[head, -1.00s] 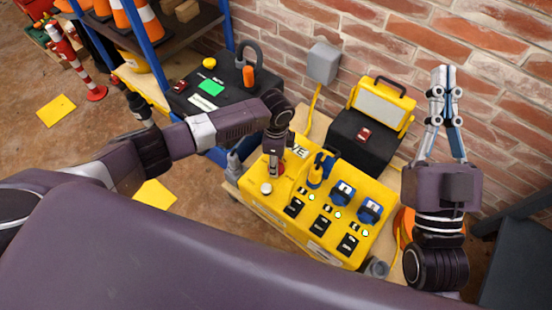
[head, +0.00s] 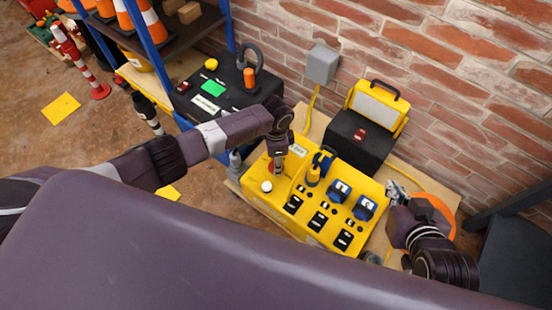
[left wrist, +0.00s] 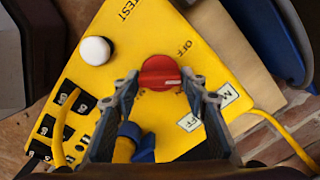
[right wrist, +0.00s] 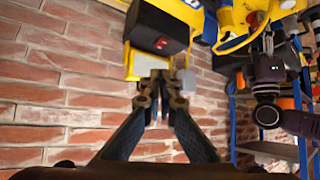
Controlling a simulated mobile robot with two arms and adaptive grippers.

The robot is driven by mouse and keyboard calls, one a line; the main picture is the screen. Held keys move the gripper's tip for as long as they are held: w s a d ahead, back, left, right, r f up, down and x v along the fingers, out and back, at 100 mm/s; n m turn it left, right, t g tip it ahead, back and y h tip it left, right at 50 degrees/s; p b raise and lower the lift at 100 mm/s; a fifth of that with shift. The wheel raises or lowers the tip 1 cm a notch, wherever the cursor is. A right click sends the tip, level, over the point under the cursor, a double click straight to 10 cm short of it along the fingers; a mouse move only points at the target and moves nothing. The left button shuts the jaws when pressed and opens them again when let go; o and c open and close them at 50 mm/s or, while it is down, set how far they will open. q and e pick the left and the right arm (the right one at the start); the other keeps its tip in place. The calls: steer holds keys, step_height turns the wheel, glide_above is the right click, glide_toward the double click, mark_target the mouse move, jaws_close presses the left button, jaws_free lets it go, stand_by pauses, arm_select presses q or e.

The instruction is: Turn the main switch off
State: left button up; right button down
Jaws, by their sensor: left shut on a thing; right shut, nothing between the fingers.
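The main switch is a red round knob (left wrist: 160,70) on top of the yellow load-test box (head: 262,205). In the left wrist view "OFF" is printed beside it. My left gripper (left wrist: 163,82) is shut on the knob, one finger on each side; in the head view my left gripper (head: 277,165) hides most of it.
A white button (head: 267,186), a yellow-handled plug (head: 313,173) and blue sockets (head: 340,190) are close to the knob. A black case with a yellow lamp (head: 377,103) stands behind. A grey wall box (head: 322,64) is on the brick wall. An orange cable reel (head: 440,205) is at right.

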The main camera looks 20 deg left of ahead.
arm_select(q)
steer(key=shift+s+r+n+p, duration=0.1)
steer(key=shift+n+p, duration=1.15)
steer(key=shift+n, duration=0.15)
steer(key=shift+d+n+p, duration=0.1)
steer(key=shift+n+p, duration=0.85)
steer(key=shift+n, duration=0.25)
arm_select(e)
steer(key=s+d+f+g+h, duration=0.1)
steer(key=s+d+f+g, duration=0.15)
steer(key=s, duration=0.35)
steer(key=s+d+f+g+h, duration=0.1)
steer(key=s+d+g, duration=0.1)
steer(key=s+g, duration=0.35)
arm_select(q)
steer(key=n+p, duration=0.1)
steer(key=n, duration=0.2)
steer(key=shift+p, duration=0.3)
steer(key=shift+n, duration=0.4)
arm_select(e)
step_height(320, 180, down, 8)
steer(key=t, duration=0.1)
steer(key=shift+a+f, duration=0.25)
steer(key=shift+a, duration=0.15)
arm_select(q)
steer(key=o, duration=1.2)
steer(key=shift+c, duration=0.2)
